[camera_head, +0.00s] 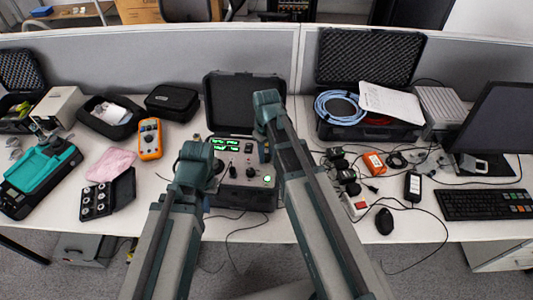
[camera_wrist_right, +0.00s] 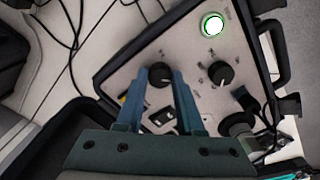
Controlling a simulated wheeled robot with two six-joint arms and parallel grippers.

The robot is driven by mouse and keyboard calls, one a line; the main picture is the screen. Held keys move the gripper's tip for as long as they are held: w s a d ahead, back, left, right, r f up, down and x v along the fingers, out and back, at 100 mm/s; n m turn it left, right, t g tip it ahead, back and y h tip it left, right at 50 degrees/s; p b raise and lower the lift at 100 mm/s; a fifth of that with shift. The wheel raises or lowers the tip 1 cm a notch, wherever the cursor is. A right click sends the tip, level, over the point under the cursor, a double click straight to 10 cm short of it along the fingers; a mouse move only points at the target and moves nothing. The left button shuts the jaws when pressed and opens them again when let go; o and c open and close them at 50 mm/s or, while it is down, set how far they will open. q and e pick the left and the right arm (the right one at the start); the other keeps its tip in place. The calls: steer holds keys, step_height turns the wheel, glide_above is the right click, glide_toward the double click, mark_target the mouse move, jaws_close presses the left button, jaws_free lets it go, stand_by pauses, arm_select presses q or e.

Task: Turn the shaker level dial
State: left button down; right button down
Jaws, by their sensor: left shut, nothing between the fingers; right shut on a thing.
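The shaker control unit (camera_head: 240,194) is an open black case with a light panel, green displays (camera_head: 226,145), black dials and a green-lit button (camera_head: 267,179). In the right wrist view, my right gripper (camera_wrist_right: 159,77) has its blue fingers on either side of a black round dial (camera_wrist_right: 161,72), shut on it. A second black dial (camera_wrist_right: 221,73) sits to the right, below the lit button (camera_wrist_right: 213,26). In the head view the right fingers are hard to make out by the arm. My left gripper (camera_head: 214,168) is shut and empty at the unit's left side; its fingertips are unclear.
An orange multimeter (camera_head: 150,139), a black box of small parts (camera_head: 108,194) and a pink cloth (camera_head: 111,164) lie to the left. An open case with blue cable (camera_head: 340,107), a mouse (camera_head: 384,221) and a keyboard (camera_head: 487,204) are to the right. Loose cables cross the front.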

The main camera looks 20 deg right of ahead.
mark_target(267, 156)
stand_by(0.3)
steer(key=c, duration=0.8)
jaws_free()
steer(key=shift+r, duration=0.1)
step_height(267, 156, up, 14)
steer(key=p, duration=1.3)
steer(key=shift+f+p, duration=0.2)
steer(key=shift+p, duration=0.2)
